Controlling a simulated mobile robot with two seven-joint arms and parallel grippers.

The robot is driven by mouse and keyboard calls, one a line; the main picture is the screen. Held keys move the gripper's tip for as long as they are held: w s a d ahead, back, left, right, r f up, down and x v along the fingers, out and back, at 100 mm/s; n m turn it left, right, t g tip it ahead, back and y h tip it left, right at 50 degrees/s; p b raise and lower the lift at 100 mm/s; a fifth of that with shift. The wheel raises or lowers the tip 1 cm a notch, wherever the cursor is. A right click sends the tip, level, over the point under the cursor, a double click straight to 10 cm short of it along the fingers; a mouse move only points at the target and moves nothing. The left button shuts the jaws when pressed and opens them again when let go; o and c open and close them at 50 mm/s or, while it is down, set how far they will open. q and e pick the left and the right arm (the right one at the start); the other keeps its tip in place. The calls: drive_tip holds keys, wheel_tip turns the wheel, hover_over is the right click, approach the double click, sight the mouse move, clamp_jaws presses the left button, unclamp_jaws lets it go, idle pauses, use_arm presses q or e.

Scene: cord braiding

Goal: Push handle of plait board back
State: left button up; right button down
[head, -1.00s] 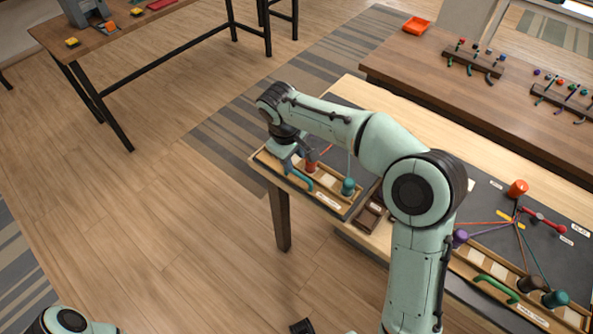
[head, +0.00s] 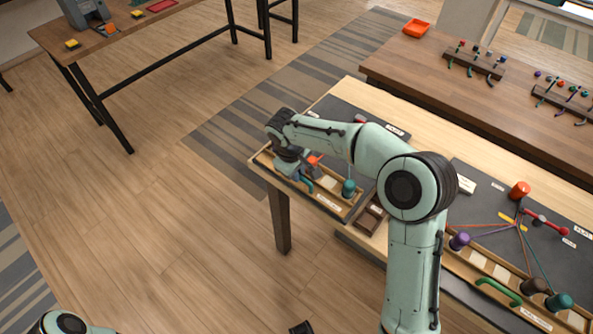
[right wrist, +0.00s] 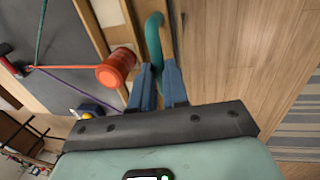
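The near-left plait board (head: 372,135) is a dark board with a wooden tray along its front edge. A curved teal handle (head: 306,183) is on the tray's front; it also shows in the right wrist view (right wrist: 154,35). My right gripper (head: 293,172) is low over the tray at the handle. In the right wrist view its two blue fingers (right wrist: 158,80) stand apart with the handle's end between their tips. Whether they clamp it is unclear. An orange bobbin (right wrist: 116,67) is close beside the fingers. My left gripper is not visible; only part of that arm shows.
A teal bobbin (head: 348,188) stands on the same tray. A second plait board (head: 565,257) with bobbins and a green handle (head: 497,290) is at right. Floor in front of the table is clear.

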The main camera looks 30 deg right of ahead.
sight(309, 161)
drive_tip(key=d, duration=0.1)
drive_tip(key=w+d+p, duration=0.1)
drive_tip(key=d, duration=0.1)
drive_tip(key=w+d+p, duration=0.1)
drive_tip(key=shift+d, duration=0.35)
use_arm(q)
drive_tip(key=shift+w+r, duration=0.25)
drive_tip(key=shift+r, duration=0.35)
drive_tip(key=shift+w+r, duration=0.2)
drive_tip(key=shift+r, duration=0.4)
use_arm(e)
drive_tip(key=c, duration=1.1)
unclamp_jaws()
drive_tip(key=shift+d, duration=0.1)
drive_tip(key=shift+r, duration=0.15)
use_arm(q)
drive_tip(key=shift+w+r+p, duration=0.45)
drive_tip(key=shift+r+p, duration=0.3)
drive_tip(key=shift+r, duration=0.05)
use_arm(e)
drive_tip(key=a+r, duration=0.1)
drive_tip(key=r, duration=0.7)
drive_tip(key=s+a+r, duration=0.1)
drive_tip(key=r, duration=0.4)
drive_tip(key=shift+a, duration=0.3)
drive_tip(key=shift+f, duration=0.1)
